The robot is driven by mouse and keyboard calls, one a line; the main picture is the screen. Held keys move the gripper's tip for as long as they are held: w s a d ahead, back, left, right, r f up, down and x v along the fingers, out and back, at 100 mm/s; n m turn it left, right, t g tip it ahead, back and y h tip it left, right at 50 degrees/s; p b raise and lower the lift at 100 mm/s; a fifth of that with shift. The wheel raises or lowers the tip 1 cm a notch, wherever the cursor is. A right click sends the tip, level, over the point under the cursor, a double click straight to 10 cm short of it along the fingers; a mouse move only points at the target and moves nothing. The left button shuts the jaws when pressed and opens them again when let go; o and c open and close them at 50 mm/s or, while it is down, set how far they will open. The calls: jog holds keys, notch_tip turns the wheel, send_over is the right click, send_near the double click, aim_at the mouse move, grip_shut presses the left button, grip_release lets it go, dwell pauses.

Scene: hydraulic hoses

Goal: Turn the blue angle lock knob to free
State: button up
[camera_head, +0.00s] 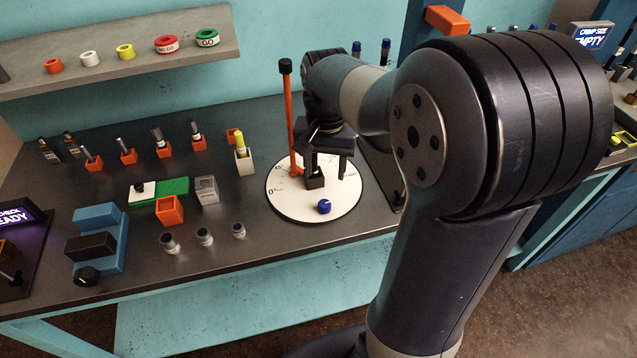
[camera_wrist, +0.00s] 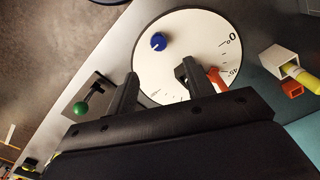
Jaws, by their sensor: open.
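The blue angle lock knob (camera_head: 324,206) sits near the front edge of a round white dial plate (camera_head: 285,206) on the bench. A pale pointer mark shows on the knob, but I cannot read its setting. An orange lever (camera_head: 290,120) with a black top stands on the dial. My gripper (camera_head: 329,180) is open above the dial, behind the knob and beside the lever's foot. In the wrist view the knob (camera_wrist: 158,41) lies beyond the two fingers (camera_wrist: 157,80), apart from them. The orange lever base (camera_wrist: 216,80) is close to the right finger.
A grey container with a yellow item (camera_head: 243,158) stands left of the dial. Several small fittings (camera_head: 204,237) stand near the front edge. A green-knobbed lever (camera_wrist: 82,109) shows in the wrist view. My arm covers the right side.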

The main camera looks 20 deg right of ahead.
aim_at(324, 203)
notch_tip(324, 203, down, 10)
jog(key=shift+s+f, duration=0.15)
dwell(0.3)
jog(key=c, duration=1)
jog(key=shift+o, duration=0.2)
